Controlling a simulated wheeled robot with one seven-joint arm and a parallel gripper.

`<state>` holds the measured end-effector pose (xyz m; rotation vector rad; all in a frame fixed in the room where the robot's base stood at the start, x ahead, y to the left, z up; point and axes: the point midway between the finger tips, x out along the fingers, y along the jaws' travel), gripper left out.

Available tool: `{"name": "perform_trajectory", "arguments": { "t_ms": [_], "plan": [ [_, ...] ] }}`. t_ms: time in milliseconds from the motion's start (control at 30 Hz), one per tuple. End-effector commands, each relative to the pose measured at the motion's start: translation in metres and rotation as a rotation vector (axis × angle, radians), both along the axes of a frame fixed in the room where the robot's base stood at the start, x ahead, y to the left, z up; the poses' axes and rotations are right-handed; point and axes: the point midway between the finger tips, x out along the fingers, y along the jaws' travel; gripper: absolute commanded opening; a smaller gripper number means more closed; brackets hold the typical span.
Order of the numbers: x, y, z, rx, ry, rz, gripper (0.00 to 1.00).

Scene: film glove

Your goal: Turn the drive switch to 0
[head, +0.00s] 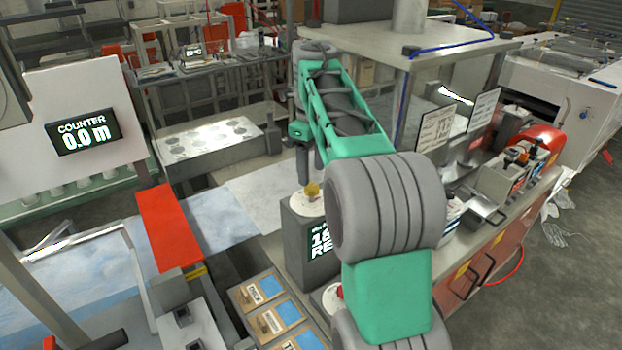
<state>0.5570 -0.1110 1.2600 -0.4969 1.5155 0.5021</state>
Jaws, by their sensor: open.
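A yellow knob (312,189) stands on a white round plate (297,207) on top of a grey box (291,240). It looks like the drive switch, but its markings are too small to read. My gripper (311,172) points down just above the knob, with its dark fingers open. I cannot tell whether a finger touches the knob. The box's front display (321,240) shows green-white text, partly hidden by my arm.
A panel with labelled wooden blocks (268,318) lies in front. A red button (339,292) on a white plate is partly behind my arm. A red plate (169,225) crosses the film at left. A cluttered bench (470,270) stands right.

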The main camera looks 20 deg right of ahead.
Motion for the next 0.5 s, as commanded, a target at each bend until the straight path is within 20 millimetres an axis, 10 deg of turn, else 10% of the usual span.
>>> {"name": "perform_trajectory", "arguments": {
  "t_ms": [200, 500],
  "plan": [
    [0.001, 0.0, -0.044, -0.002, -0.004, 0.002, 0.55],
    [0.001, 0.0, -0.046, -0.001, -0.005, 0.004, 0.55]
  ]
}}
